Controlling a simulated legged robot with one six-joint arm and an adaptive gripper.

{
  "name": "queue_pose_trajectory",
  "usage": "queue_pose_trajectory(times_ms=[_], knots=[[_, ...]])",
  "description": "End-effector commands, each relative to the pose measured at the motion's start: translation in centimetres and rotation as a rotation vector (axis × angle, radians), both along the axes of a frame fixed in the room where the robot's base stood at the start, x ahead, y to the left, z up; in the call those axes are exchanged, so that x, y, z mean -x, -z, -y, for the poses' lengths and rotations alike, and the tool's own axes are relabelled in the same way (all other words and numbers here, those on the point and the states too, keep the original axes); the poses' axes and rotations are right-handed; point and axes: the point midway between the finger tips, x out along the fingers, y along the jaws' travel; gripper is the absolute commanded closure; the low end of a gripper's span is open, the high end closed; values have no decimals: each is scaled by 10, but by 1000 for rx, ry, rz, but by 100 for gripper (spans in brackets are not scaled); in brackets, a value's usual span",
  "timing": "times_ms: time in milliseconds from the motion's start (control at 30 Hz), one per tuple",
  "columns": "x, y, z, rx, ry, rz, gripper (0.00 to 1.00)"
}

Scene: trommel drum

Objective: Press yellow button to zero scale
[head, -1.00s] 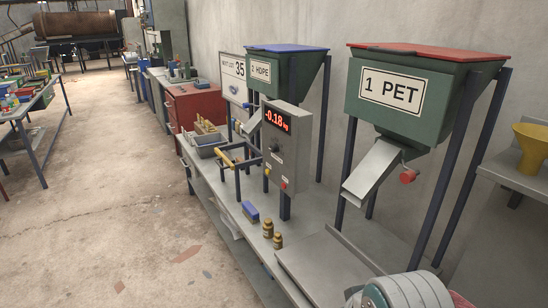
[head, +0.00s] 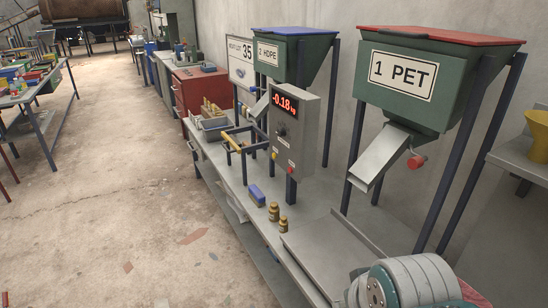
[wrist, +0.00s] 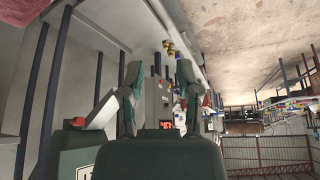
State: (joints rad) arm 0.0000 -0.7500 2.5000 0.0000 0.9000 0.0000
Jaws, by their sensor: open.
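The scale's grey control box (head: 307,125) stands on a post above the bench. Its red display (head: 285,104) reads -0.18 kg. A small yellow button (head: 275,154) is low on the box's front, with a red button (head: 291,169) to its lower right. In the wrist view my gripper (wrist: 159,80) is open and empty, its two fingers apart. The red display shows small beyond the fingers in the wrist view (wrist: 167,125); I cannot make out the yellow button there. My gripper is not touching the box.
A metal scale pan (head: 330,245) lies on the bench, beside brass weights (head: 283,224) and a blue block (head: 257,195). The green 1 PET hopper (head: 410,95) and its chute (head: 378,158) stand right of the box. The floor (head: 140,220) to the left is mostly clear.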

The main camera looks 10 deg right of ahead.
Motion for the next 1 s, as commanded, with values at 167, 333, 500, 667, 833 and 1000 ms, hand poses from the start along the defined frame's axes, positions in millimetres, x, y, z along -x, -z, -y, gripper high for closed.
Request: queue_pose_trajectory(times_ms=[167, 333, 500, 667, 833, 1000], knots=[[0, 0, 0, 0, 0, 0, 57], [0, 0, 0, 0, 0, 0, 100], [0, 0, 0, 0, 0, 0, 100], [0, 0, 0, 0, 0, 0, 100], [0, 0, 0, 0, 0, 0, 100], [0, 0, 0, 0, 0, 0, 100]])
